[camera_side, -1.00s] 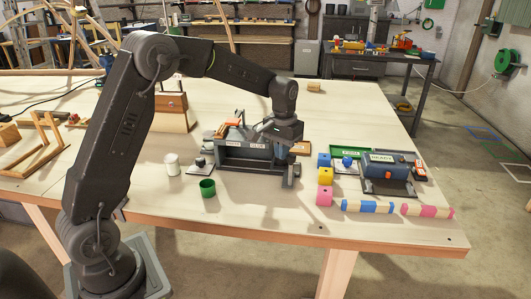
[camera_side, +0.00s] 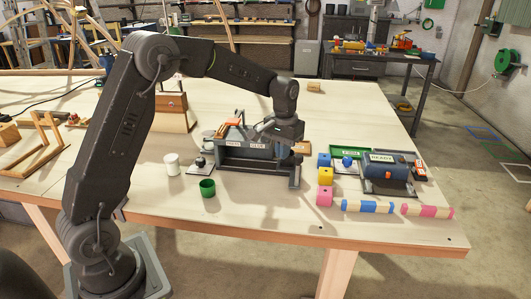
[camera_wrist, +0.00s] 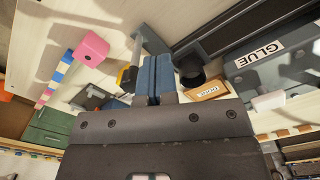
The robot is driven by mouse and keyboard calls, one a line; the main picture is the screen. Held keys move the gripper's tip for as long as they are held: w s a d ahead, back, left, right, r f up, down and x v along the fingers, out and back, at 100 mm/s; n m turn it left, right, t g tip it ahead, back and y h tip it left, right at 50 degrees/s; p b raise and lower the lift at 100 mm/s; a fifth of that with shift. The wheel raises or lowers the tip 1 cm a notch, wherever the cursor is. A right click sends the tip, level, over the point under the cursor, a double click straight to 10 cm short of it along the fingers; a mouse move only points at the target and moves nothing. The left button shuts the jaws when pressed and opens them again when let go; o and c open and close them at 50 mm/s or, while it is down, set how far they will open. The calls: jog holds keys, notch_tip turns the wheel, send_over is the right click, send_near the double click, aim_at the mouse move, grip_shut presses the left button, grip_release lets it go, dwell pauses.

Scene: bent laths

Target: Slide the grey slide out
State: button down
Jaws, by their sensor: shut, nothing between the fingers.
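The dark grey press station (camera_side: 248,155) stands mid-table in the side view, with pale labels on its front. My gripper (camera_wrist: 153,72) shows in the wrist view with its blue fingers together and nothing between them. In the side view my wrist hangs over the station's right end, and the fingertips are hard to make out. A black round knob (camera_wrist: 188,66) on a dark part lies just right of the fingers in the wrist view. I cannot tell whether they touch, or which dark part is the grey slide. The box labelled GLUE (camera_wrist: 268,56) lies further right.
Pink, yellow and blue cubes (camera_side: 325,176) stand right of the station, near the blue READY unit (camera_side: 386,168). Striped rods (camera_side: 368,207) lie at the front. A green cup (camera_side: 207,187) and a white cup (camera_side: 171,164) stand left. The front middle of the table is clear.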

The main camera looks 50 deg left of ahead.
jog(key=shift+r, duration=2.95)
jog(key=shift+r, duration=0.1)
jog(key=s+d+r+m+t, duration=0.15)
jog(key=s+d+r, duration=0.25)
jog(key=s, duration=0.6)
jog(key=s+d+r+m+t, duration=0.15)
jog(key=s+d+r, duration=0.25)
jog(key=s, duration=0.5)
jog(key=s+d+f+t, duration=0.1)
jog(key=s+f+t, duration=0.1)
jog(key=s, duration=0.7)
jog(key=shift+d+f+t, duration=0.3)
jog(key=shift+d+f, duration=0.1)
jog(key=shift+f, duration=0.2)
